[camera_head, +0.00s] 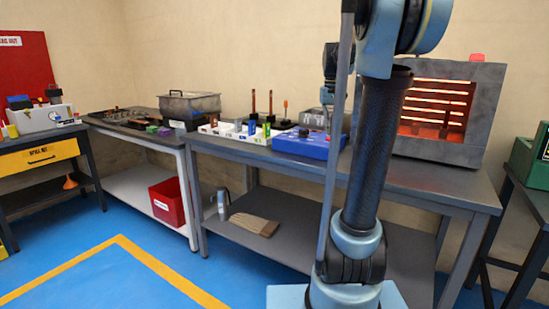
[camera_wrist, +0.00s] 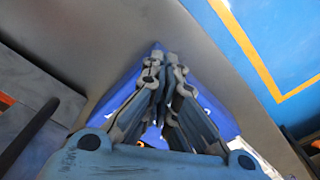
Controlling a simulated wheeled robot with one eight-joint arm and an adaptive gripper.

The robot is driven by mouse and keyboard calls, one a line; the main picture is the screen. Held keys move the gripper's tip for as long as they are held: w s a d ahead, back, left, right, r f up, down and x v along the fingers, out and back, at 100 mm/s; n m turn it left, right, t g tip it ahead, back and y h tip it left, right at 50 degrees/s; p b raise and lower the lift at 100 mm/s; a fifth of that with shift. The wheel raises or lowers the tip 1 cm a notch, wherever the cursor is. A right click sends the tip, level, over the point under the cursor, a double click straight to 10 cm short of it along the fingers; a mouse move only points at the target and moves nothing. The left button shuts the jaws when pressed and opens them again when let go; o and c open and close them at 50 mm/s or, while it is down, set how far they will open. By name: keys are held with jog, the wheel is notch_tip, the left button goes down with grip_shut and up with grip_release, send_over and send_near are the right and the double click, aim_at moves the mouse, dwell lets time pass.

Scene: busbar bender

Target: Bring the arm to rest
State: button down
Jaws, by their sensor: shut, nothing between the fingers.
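My gripper (camera_wrist: 163,62) shows in the wrist view with its two fingers drawn together at the tips. It is shut and empty. Behind the fingers is a blue object, partly hidden by them, against a grey surface. In the head view my arm stands at the right of centre, in front of the long bench, with its upper part cut off by the top edge. I cannot make out the gripper clearly there.
The long grey bench (camera_head: 420,184) carries a blue box (camera_head: 303,144), small coloured blocks and a glowing oven (camera_head: 440,110). A lidded metal pan (camera_head: 190,104) stands further left. A red bin (camera_head: 168,202) is on a lower shelf. Blue floor (camera_head: 95,275) at the left is clear.

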jog(key=s+a+f+t, duration=0.1)
jog(key=s+a+f, duration=0.1)
jog(key=s+f, duration=1)
jog(key=s+a+f, duration=0.2)
jog(key=s+f, duration=1)
jog(key=s, duration=0.4)
jog(key=shift+s+n+t, duration=0.3)
jog(key=shift+s+t, duration=0.05)
jog(key=shift+t, duration=0.05)
jog(key=shift+a, duration=0.1)
jog(key=w+d+r+n, duration=0.2)
jog(key=w+r+n, duration=0.1)
jog(key=w+r, duration=0.8)
jog(key=w+d+r+n+g, duration=0.1)
jog(key=w+r+n, duration=0.3)
jog(key=w+r, duration=0.7)
jog(key=w+d+r+n+g, duration=0.1)
jog(key=w+d+r+n, duration=0.3)
jog(key=w+r, duration=0.8)
jog(key=w, duration=0.6)
jog(key=shift+w, duration=0.25)
jog(key=shift+f, duration=0.1)
notch_tip(320, 180, down, 14)
